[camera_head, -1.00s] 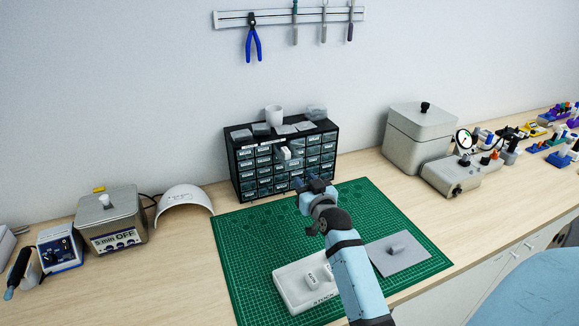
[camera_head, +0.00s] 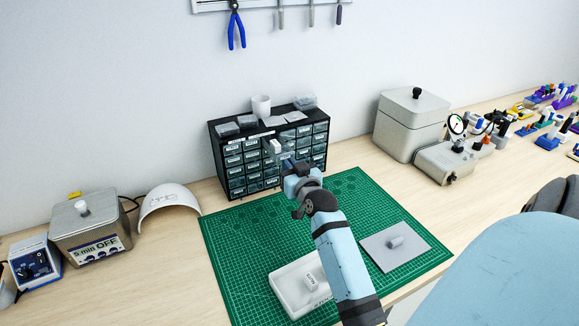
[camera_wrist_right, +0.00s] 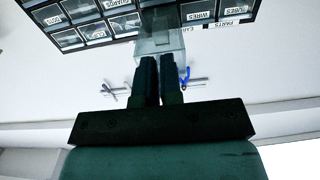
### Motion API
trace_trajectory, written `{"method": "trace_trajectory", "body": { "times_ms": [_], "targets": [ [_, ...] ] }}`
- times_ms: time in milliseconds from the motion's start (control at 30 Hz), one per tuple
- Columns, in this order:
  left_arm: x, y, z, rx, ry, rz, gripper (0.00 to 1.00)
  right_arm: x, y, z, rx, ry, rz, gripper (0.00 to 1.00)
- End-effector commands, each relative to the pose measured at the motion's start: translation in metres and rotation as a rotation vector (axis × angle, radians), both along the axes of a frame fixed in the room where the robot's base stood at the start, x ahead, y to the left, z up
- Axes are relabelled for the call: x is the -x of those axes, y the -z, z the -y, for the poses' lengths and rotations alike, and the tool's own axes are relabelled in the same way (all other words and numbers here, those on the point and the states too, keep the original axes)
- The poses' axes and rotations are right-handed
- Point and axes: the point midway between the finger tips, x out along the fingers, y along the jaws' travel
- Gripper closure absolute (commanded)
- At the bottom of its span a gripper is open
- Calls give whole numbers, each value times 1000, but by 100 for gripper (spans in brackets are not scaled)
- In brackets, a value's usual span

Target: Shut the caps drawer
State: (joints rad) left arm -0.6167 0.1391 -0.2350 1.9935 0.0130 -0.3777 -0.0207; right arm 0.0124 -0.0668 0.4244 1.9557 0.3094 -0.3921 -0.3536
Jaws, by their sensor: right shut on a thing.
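The black drawer cabinet (camera_head: 217,165) stands at the back of the green mat, with rows of small clear labelled drawers. One clear drawer (camera_wrist_right: 160,42) sticks out of the cabinet front. In the head view a pale block (camera_head: 275,146) shows at this open drawer. I cannot read the drawer's own label. My right gripper (camera_head: 287,166) is at the front of the pulled-out drawer. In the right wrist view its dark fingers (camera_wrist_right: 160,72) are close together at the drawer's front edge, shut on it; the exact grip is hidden. My left gripper is not in view.
Small boxes and a white cup (camera_head: 261,105) stand on the cabinet. A white stock tray (camera_head: 285,289) and a grey plate (camera_head: 394,246) lie on the green mat (camera_head: 232,250). A grey lidded box (camera_head: 410,125) stands to the right. The mat before the cabinet is mostly clear.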

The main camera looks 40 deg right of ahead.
Motion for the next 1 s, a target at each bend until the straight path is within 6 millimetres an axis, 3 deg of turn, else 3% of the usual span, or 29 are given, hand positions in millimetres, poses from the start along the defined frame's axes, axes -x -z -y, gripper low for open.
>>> {"method": "trace_trajectory", "body": {
  "times_ms": [167,500,833,967,1000],
  "targets": [
    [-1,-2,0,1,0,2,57,-7,0,2,-1,-1,-2,100],
    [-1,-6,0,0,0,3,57,-66,1,21,-1,-1,-3,100],
    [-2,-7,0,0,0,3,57,-70,2,22,-1,-1,-3,100],
    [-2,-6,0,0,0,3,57,-70,2,22,-1,-1,-3,69],
    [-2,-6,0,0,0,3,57,-70,2,22,-1,-1,-3,68]
  ]
}}
